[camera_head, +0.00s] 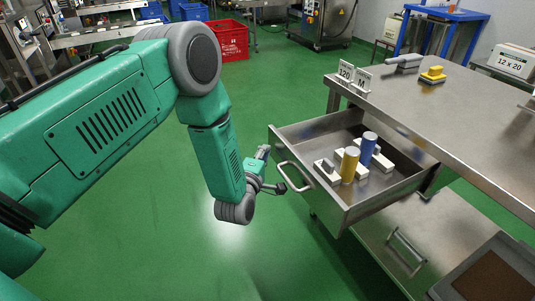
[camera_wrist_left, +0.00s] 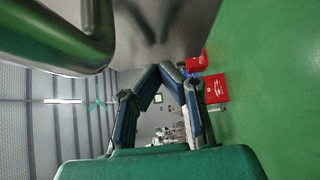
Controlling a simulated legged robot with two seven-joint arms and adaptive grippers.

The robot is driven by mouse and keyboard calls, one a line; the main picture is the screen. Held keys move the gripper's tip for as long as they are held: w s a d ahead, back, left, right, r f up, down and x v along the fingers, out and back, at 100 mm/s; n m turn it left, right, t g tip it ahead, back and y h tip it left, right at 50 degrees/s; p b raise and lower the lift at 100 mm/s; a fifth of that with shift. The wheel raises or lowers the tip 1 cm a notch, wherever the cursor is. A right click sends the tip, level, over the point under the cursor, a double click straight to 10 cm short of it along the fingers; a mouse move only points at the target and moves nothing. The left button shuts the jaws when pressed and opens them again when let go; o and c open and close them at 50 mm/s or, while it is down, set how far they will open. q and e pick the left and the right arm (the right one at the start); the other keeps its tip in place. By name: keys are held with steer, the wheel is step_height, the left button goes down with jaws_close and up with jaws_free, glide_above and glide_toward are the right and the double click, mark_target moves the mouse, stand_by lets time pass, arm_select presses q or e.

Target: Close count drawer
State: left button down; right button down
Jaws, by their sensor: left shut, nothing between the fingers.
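The count drawer (camera_head: 345,205) is a steel drawer pulled out from under the steel table, with a bar handle (camera_head: 296,176) on its front. Inside stand a yellow cylinder (camera_head: 349,164) and a blue cylinder (camera_head: 368,148) among white blocks. My left gripper (camera_head: 280,187) is shut and empty, just left of the drawer front near the handle; I cannot tell whether it touches. In the left wrist view its fingers (camera_wrist_left: 165,70) converge, and a metal bar (camera_wrist_left: 60,40), likely the handle, passes close at upper left. My right gripper is out of view.
The steel table (camera_head: 440,115) carries signs reading 120 and M (camera_head: 353,78), a yellow object (camera_head: 433,75) and a grey tool. A lower shelf (camera_head: 400,235) with another handle lies beneath. Green floor is clear left of the drawer. Red crates (camera_head: 228,40) stand far back.

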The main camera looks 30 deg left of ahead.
arm_select(q)
steer(key=shift+w+d, duration=0.3)
steer(key=shift+d, duration=0.15)
steer(key=shift+a, duration=0.1)
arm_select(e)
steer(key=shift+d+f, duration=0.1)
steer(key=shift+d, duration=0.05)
arm_select(q)
steer(key=shift+a, duration=0.15)
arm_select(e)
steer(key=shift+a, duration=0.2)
